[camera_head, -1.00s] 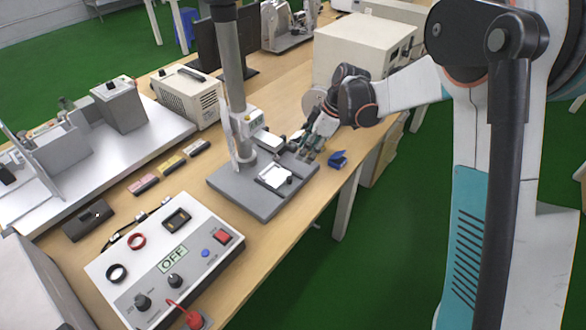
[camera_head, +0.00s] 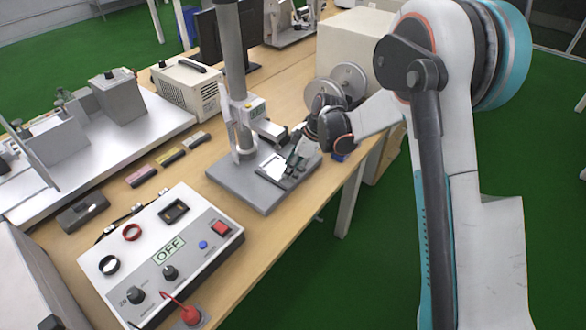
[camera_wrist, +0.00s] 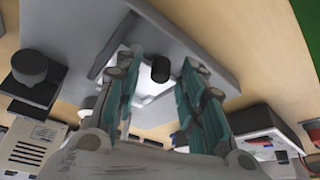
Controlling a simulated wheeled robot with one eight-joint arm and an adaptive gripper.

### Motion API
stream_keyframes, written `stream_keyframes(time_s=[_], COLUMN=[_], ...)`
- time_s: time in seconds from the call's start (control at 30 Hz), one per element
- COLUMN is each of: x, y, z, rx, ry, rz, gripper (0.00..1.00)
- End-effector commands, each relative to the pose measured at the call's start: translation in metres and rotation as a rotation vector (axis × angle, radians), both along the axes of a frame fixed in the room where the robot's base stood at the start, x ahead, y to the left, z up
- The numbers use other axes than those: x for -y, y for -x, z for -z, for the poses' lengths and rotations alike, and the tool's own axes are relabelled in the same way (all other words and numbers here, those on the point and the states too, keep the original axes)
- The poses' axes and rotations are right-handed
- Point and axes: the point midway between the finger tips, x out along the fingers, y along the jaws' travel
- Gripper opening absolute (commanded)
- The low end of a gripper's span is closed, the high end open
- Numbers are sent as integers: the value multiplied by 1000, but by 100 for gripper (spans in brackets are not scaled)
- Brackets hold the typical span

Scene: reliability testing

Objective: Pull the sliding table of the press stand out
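The press stand has a grey base plate (camera_head: 235,182), a tall grey column (camera_head: 233,60) and a small white sliding table (camera_head: 271,167). The sliding table lies on the base in front of the column. My gripper (camera_head: 291,168) reaches over the right side of the base and points down at the table's edge. In the wrist view, its two teal fingers are spread apart (camera_wrist: 160,60). A black knob (camera_wrist: 160,70) shows between the fingertips, with a visible gap on each side.
A control box marked OFF (camera_head: 165,250) stands left of the press stand. A beige box (camera_head: 352,45) and silver discs (camera_head: 350,77) stand behind my gripper. The table's front edge is close to the stand, with open green floor beyond.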

Motion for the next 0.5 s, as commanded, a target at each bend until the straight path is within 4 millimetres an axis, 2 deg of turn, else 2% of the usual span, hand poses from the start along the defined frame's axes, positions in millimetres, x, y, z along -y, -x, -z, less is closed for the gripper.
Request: stream_keyframes(time_s=[0.2,0.37,0.5], x=[0,0,0], y=[0,0,0], z=[0,0,0], rx=[0,0,0], ry=[0,0,0], rz=[0,0,0], gripper=[37,1,0])
